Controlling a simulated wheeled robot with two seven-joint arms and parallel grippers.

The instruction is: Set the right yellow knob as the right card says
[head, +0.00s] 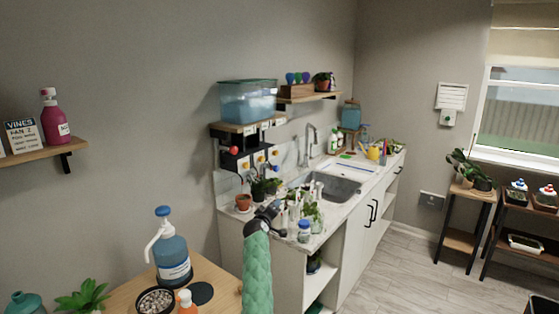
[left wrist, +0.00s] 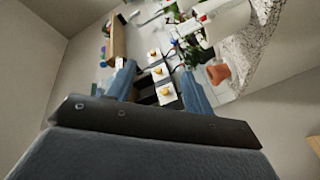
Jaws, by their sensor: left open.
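Several yellow knobs on white plates sit on the wall unit above the counter. The right yellow knob (head: 274,154) is the one nearest the sink; in the turned left wrist view it appears to be the top one (left wrist: 152,53). Small white cards are on the shelf edge above; the right card (head: 279,121) is too small to read. My left gripper (head: 268,211) is over the counter's near end, below the knobs. In the left wrist view its fingers (left wrist: 158,88) are apart and empty, with the knobs beyond them. My right gripper is not seen.
A terracotta pot (head: 243,202), plants and bottles crowd the counter near my left gripper. A sink (head: 335,187) lies to the right. A blue tub (head: 248,101) stands on the shelf above the knobs. A pump bottle (head: 172,255) stands on the near table.

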